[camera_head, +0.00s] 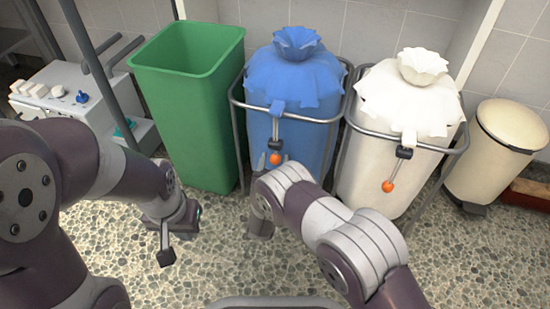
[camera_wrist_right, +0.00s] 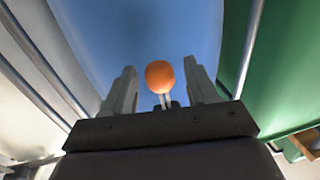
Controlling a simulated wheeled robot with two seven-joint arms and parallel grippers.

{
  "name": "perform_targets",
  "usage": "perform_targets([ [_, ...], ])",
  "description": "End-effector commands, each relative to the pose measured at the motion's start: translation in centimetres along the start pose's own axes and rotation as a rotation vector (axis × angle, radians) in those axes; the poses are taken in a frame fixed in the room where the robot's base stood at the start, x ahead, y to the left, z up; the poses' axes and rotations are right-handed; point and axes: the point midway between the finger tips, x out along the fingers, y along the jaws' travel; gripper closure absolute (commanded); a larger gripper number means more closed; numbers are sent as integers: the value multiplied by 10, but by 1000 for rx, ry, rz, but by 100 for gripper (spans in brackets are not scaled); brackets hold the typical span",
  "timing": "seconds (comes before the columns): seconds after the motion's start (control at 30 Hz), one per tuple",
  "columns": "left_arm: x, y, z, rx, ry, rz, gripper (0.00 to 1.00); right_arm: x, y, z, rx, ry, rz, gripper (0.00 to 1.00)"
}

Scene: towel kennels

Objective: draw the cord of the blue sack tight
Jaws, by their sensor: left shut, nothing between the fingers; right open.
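The blue sack (camera_head: 292,85) hangs in a metal frame, its mouth gathered into a ruffled neck. Its cord hangs down the front through a dark cord lock (camera_head: 277,144) to an orange ball (camera_head: 275,158). My right gripper (camera_head: 268,164) is open at the ball, partly hidden behind its own wrist. In the right wrist view the orange ball (camera_wrist_right: 160,77) shows between the spread fingers (camera_wrist_right: 162,90), with a gap on each side. Two pale cord strands run below it. My left gripper (camera_head: 166,254) is shut and empty, low over the floor at left.
A white sack (camera_head: 405,95) with its own orange ball (camera_head: 388,186) hangs in a frame at right. An open green bin (camera_head: 195,120) stands left of the blue sack. A cream pedal bin (camera_head: 495,155) stands far right. The speckled floor (camera_head: 215,265) in front is clear.

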Motion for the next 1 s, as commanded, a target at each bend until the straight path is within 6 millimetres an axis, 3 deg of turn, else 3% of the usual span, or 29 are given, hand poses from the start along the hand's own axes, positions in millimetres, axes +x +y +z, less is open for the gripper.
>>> perform_targets([
  [0.03, -14, 0, -2, 0, 0, 0, 100, -10, -1, -8, -3, -2, -2, 42],
  [0.2, -41, 0, -5, 0, 1, 0, 100, -58, -1, -9, -5, -3, -6, 42],
  [0.43, -58, 0, -7, 0, 1, 0, 100, -106, 0, -4, -4, -2, -3, 42],
  [0.6, -60, 0, -7, 0, 0, 0, 100, -116, 0, -1, -2, 0, -1, 42],
  [1.0, -59, 0, -7, 0, 0, 0, 100, -116, 0, 0, -2, 0, 0, 42],
])
